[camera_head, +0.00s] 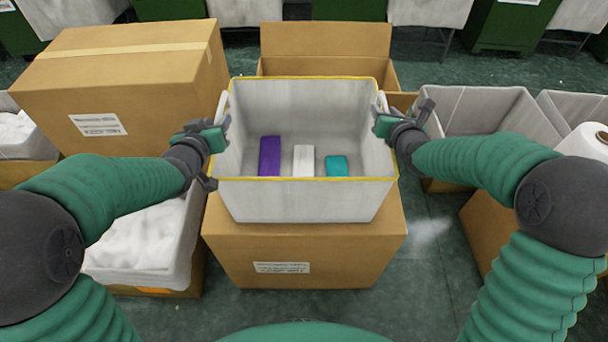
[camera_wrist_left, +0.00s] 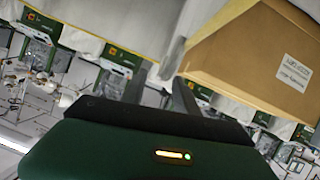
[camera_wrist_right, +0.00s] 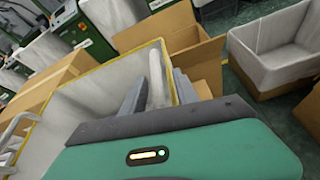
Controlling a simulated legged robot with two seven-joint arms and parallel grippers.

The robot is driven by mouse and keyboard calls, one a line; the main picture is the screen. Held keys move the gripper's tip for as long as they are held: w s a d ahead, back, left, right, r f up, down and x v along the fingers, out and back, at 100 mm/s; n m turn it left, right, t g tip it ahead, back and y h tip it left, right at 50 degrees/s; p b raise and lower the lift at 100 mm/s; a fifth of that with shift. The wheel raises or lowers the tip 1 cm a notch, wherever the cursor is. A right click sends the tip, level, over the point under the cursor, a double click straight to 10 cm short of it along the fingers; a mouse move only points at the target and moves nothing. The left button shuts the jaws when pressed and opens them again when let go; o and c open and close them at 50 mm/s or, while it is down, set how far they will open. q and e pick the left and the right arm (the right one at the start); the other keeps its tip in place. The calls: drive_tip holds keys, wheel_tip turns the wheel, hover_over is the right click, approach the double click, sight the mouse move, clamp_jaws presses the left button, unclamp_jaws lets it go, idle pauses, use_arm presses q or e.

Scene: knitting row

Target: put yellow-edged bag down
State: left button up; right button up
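The yellow-edged bag (camera_head: 305,202) is a white, open-topped, box-shaped bag, upright over a closed cardboard box (camera_head: 300,250). I cannot tell whether its base touches the box. Inside stand a purple block (camera_head: 270,156), a white block (camera_head: 303,160) and a teal block (camera_head: 337,166). My left gripper (camera_head: 220,128) is at the bag's left handle, which shows pale between the fingers in the left wrist view (camera_wrist_left: 172,58). My right gripper (camera_head: 382,118) is at the right handle; in the right wrist view the handle (camera_wrist_right: 157,80) lies between its fingers. Both look shut on the handles.
A large closed carton (camera_head: 150,95) stands close on the left. An open carton (camera_head: 325,40) is behind the bag. Grey-lined bins (camera_head: 490,108) stand on the right, and a bin of white material (camera_head: 145,245) is at the lower left. Bare floor shows at the lower right.

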drive_tip(key=shift+d, duration=0.2)
drive_tip(key=shift+s, duration=0.15)
use_arm(q)
drive_tip(key=v, duration=0.5)
drive_tip(key=shift+d, duration=0.1)
use_arm(e)
drive_tip(key=v, duration=1.1)
drive_tip(key=shift+s, duration=0.3)
drive_tip(key=shift+d+r, duration=0.1)
